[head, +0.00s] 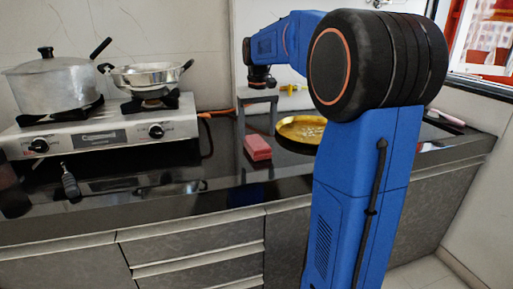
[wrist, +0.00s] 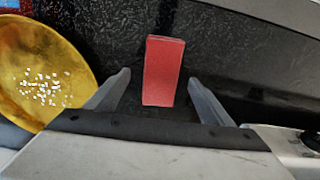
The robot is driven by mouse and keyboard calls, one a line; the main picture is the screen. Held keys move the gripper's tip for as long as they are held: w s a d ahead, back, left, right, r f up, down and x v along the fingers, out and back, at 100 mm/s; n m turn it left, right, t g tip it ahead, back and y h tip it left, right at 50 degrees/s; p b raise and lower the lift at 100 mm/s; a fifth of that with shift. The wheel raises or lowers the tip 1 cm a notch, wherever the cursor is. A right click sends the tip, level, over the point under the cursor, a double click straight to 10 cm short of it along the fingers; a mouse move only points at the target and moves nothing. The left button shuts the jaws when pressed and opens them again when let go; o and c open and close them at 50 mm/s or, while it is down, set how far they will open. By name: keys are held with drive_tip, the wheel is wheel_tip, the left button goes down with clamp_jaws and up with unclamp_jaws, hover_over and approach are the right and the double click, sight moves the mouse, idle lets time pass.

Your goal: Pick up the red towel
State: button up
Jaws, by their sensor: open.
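The red towel (head: 257,147) is a small folded red block lying on the black countertop, left of the gold plate in the head view. In the wrist view the towel (wrist: 162,70) lies ahead of and between the two fingers, its near end close to the fingertip line. My gripper (wrist: 158,84) is open, with bare counter on both sides of the towel and no finger seen touching it. In the head view my gripper (head: 257,106) hangs above the counter just behind the towel. Its height over the towel is hard to tell.
A gold plate (head: 288,122) with white bits stands right of the towel; it also shows at the left in the wrist view (wrist: 85,62). A gas stove (head: 100,135) with a lidded pot (head: 50,85) and a steel pan (head: 150,76) stands at the left. An orange hose (head: 215,113) runs behind.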

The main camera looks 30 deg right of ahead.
sight(257, 141)
drive_tip(key=shift+w+f, duration=0.15)
drive_tip(key=shift+f, duration=1.2)
drive_tip(key=shift+w+f, duration=0.1)
drive_tip(key=shift+f, duration=1.25)
drive_tip(key=c, duration=1.2)
